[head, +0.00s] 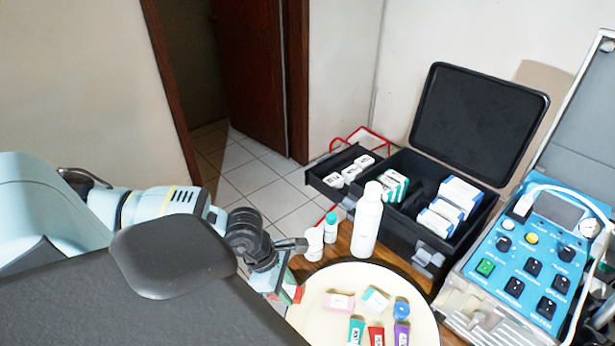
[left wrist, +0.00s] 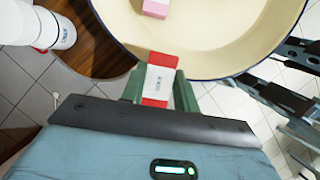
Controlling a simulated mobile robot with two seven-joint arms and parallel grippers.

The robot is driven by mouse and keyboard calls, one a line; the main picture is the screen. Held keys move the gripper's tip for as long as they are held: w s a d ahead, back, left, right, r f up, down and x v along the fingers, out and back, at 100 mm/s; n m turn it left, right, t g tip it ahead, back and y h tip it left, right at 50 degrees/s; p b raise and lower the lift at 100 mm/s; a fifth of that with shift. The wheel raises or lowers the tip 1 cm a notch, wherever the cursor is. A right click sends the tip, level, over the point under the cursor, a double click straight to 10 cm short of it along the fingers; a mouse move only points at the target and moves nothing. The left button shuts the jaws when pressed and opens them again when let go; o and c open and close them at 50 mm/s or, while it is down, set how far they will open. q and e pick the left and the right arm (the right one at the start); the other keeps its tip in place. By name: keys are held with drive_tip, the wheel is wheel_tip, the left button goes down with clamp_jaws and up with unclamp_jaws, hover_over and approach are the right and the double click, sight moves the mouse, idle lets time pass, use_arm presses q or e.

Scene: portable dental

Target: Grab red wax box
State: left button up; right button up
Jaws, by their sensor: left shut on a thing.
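The red wax box, red and white, is held in my left gripper. It shows clearly in the left wrist view (left wrist: 160,80), upright in the frame between the two green fingers. My left gripper (left wrist: 160,92) is shut on it, one finger at each side, at the rim of the round cream tray (left wrist: 215,62). In the head view my left gripper (head: 284,272) is at the tray's left edge, and only a small red and white part of the box (head: 292,294) shows below it. My right gripper cannot be made out.
The tray also bears a pink box (head: 339,301), a white and teal box (head: 375,299), a blue-capped jar (head: 401,308) and several tubes. A white bottle (head: 367,222) and small jars stand behind it. An open black case (head: 424,213) and blue control unit (head: 535,250) are at right.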

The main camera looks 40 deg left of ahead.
use_arm(q)
drive_tip(key=a, duration=0.2)
drive_tip(key=s+a, duration=0.1)
drive_tip(key=a, duration=0.1)
drive_tip(key=shift+a+r, duration=0.2)
drive_tip(key=shift+a, duration=0.1)
